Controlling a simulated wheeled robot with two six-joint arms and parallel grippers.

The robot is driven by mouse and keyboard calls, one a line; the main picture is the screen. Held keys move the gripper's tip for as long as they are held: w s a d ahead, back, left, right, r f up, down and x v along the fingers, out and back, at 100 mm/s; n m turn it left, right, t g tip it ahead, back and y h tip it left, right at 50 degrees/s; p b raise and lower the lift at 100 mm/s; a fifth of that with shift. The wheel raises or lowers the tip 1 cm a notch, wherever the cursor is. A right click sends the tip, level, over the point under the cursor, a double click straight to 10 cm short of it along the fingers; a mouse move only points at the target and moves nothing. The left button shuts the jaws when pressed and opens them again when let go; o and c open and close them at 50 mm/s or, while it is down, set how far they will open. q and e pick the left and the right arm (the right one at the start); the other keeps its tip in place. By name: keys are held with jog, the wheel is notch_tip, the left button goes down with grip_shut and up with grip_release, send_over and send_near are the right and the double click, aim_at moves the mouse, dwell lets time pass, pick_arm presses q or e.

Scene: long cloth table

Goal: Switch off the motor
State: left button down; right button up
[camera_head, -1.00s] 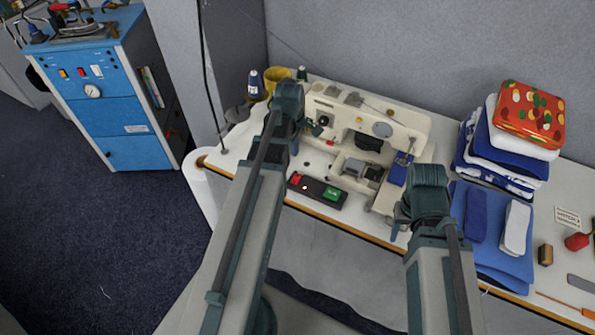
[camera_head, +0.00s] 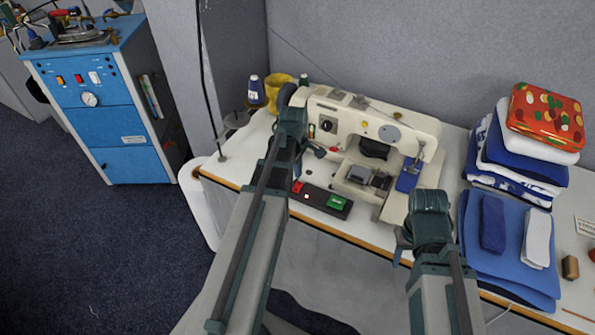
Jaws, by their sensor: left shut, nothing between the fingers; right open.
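The white sewing machine (camera_head: 345,125) stands on the table. At the table's front edge is a black switch box (camera_head: 320,201) with a red button (camera_head: 298,187) at its left and a green button (camera_head: 337,202) at its right. A small light glows between them. My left gripper (camera_head: 298,172) is shut and empty, just above and behind the red button; my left wrist hides part of that area. I cannot tell whether it touches the button. My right gripper (camera_head: 402,246) is open and empty, in front of the table edge, right of the switch box.
Folded blue cloths (camera_head: 508,245) and a stack of fabric (camera_head: 515,165) with a red patterned piece on top lie on the right. A blue cabinet (camera_head: 115,110) stands at the left.

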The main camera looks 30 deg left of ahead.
aim_at(299, 185)
pick_arm(q)
jog(key=shift+w+f+b, duration=0.15)
jog(key=shift+f+b, duration=0.8)
jog(key=shift+f, duration=0.3)
jog(key=shift+w+f+b, duration=0.15)
jog(key=shift+f+b, duration=0.8)
jog(key=shift+f, duration=0.25)
jog(key=shift+f, duration=0.2)
jog(key=shift+r, duration=0.1)
jog(key=shift+s, duration=0.15)
jog(key=shift+s, duration=0.65)
jog(key=shift+r, duration=0.15)
